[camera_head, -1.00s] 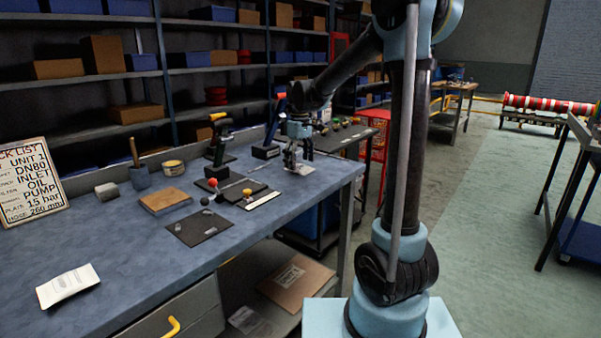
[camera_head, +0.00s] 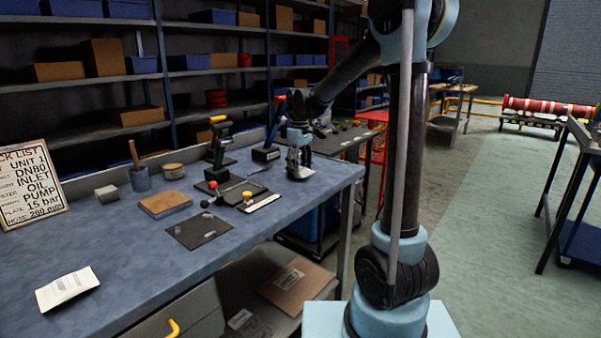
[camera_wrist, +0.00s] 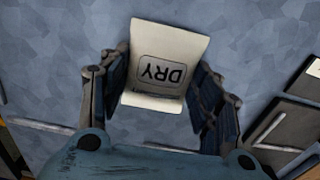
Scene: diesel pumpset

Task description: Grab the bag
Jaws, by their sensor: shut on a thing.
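The bag is a small white packet marked "DRY" (camera_wrist: 160,65). In the wrist view it lies between the two fingers of my gripper (camera_wrist: 159,80), which are shut on its sides. In the head view my gripper (camera_head: 299,168) points down at the far right end of the blue workbench (camera_head: 120,265), with the bag mostly hidden by the fingers. I cannot tell whether the bag still touches the bench top. Another white packet (camera_head: 68,289) lies flat at the bench's front left.
Left of my gripper are a black stand with an orange-topped tool (camera_head: 265,153), a dark mat (camera_head: 198,232), and a wooden block (camera_head: 165,203). A checklist board (camera_head: 30,188) stands at the far left. The front middle of the bench is clear.

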